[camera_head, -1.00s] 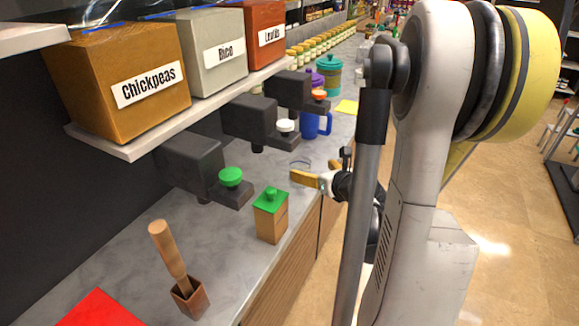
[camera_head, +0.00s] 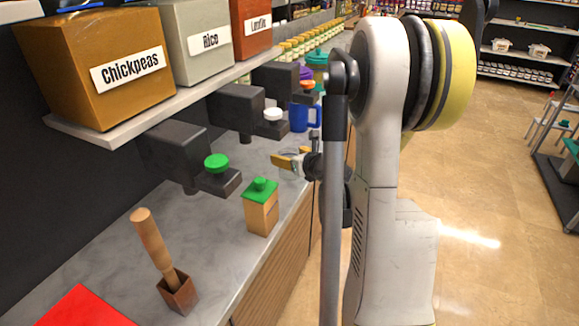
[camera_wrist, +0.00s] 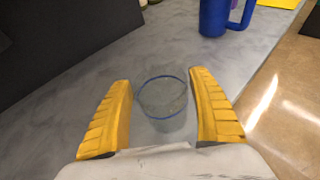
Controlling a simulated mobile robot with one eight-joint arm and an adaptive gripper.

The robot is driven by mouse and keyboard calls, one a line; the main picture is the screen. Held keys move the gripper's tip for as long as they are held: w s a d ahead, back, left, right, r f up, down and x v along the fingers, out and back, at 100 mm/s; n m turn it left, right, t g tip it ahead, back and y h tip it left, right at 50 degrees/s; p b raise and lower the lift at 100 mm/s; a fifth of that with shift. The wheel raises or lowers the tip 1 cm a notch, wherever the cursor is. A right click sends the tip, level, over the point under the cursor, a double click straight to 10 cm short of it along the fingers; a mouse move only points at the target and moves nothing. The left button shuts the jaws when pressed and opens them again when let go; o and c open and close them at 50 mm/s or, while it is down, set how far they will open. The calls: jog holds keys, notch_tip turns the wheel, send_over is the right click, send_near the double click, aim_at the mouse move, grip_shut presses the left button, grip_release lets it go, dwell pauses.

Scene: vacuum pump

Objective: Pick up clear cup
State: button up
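The clear cup (camera_wrist: 163,103) has a thin blue rim and stands on the grey counter in the wrist view. My gripper (camera_wrist: 161,95) is open, with one yellow finger on each side of the cup. A small gap shows between the cup and each finger, so I do not see contact. In the head view my gripper (camera_head: 283,161) is over the counter near its right edge. The cup is mostly hidden there behind the gripper.
A blue mug (camera_wrist: 215,15) stands beyond the cup. A wooden box with a green lid (camera_head: 261,212) and a wooden holder with a pestle (camera_head: 177,291) stand nearer. Black dispensers (camera_head: 212,174) overhang the counter under a shelf of bins.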

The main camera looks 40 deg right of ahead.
jog(key=c, duration=0.6)
jog(key=shift+c, duration=0.2)
jog(key=shift+r, duration=0.1)
